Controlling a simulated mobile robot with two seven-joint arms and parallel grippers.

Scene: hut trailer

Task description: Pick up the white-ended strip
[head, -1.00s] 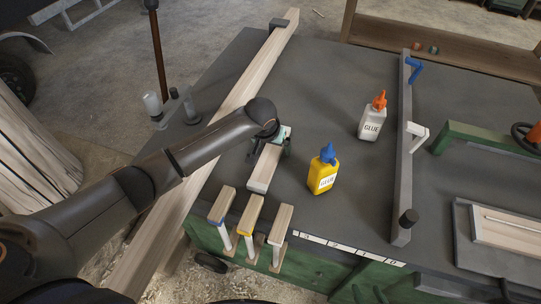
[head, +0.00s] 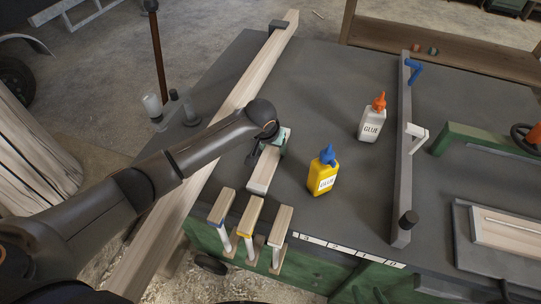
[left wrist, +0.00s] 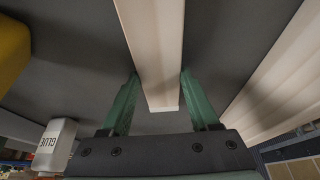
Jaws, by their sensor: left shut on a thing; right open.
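The white-ended strip (head: 264,172) is a pale wooden bar on the dark workbench, left of the yellow glue bottle. Its white end shows between the fingers in the left wrist view (left wrist: 163,107). My left gripper (head: 272,142) is at the strip's far end, with its green fingers (left wrist: 160,75) on both sides, shut on it. I cannot tell whether the strip is clear of the bench top. The arm hides part of the gripper. My right gripper is not in view.
A yellow glue bottle (head: 323,175) stands close to the right of the strip, and a white one (head: 372,120) farther back. Several short wooden pieces (head: 250,215) stand at the front edge. A long beam (head: 232,105) runs along the left.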

